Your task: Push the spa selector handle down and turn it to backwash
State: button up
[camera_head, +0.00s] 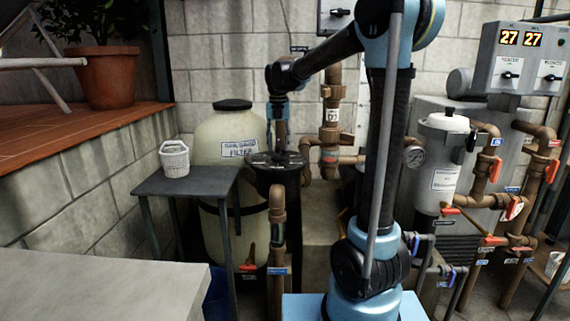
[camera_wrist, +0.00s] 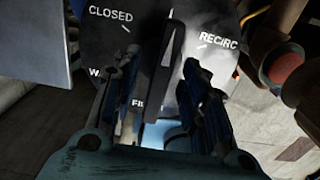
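The spa selector is the dark round valve top (camera_head: 276,160) on a black cylinder, right of the cream filter tank, in the head view. In the wrist view its plate (camera_wrist: 105,35) shows the words CLOSED and RECIRC, with a "W" and "FI" partly covered. The handle (camera_wrist: 168,55) is a dark bar running from between CLOSED and RECIRC down toward "FI". My gripper (camera_wrist: 160,70) has its fingers apart, one on each side of the handle. I cannot tell whether either finger touches it. In the head view my gripper (camera_head: 280,135) points down over the valve top. No BACKWASH label is readable.
The cream filter tank (camera_head: 228,135) stands close behind on the left. A dark side table (camera_head: 190,182) holds a white basket (camera_head: 174,159). A vertical brown pipe (camera_head: 277,240) rises in front of the valve, and a pipe with a red part (camera_wrist: 285,66) lies right of the plate.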

jog(key=shift+r, duration=3.5)
